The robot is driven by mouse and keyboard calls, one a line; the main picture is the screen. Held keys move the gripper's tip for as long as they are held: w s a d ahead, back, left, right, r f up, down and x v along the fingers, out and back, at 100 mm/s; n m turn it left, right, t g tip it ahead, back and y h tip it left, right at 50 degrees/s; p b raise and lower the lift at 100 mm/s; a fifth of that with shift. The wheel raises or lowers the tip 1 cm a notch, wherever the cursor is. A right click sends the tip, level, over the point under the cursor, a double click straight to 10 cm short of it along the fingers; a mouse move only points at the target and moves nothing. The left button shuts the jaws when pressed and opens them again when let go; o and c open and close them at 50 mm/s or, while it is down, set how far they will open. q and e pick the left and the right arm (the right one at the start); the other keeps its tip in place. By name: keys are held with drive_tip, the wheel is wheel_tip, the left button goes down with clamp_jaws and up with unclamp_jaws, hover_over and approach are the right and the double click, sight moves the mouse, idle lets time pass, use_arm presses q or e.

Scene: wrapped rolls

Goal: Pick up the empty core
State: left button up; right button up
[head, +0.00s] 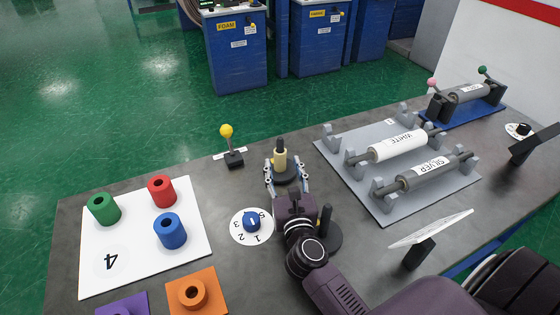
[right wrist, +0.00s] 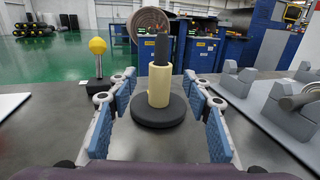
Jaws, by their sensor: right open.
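The empty core (head: 280,161) is a beige tube standing upright on a dark post with a round black base. In the right wrist view the core (right wrist: 160,86) is straight ahead, with the dark post top sticking out above it. My right gripper (head: 286,175) is open, its blue-padded fingers on either side of the core and base. In the right wrist view gaps show between both fingers and the core. My left gripper is not in view.
A yellow-knobbed lever (head: 227,132) stands left of the core. A numbered dial (head: 252,225) and an empty dark post (head: 326,218) flank my right wrist. A grey rack (head: 345,165) with WHITE and SILVER rolls is right. A white board (head: 135,245) holds colored rolls.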

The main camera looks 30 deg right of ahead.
sight(281, 157)
drive_tip(key=x, duration=0.6)
drive_tip(key=shift+p, duration=0.4)
drive_tip(key=shift+s, duration=0.1)
drive_tip(key=shift+c, duration=0.2)
clamp_jaws()
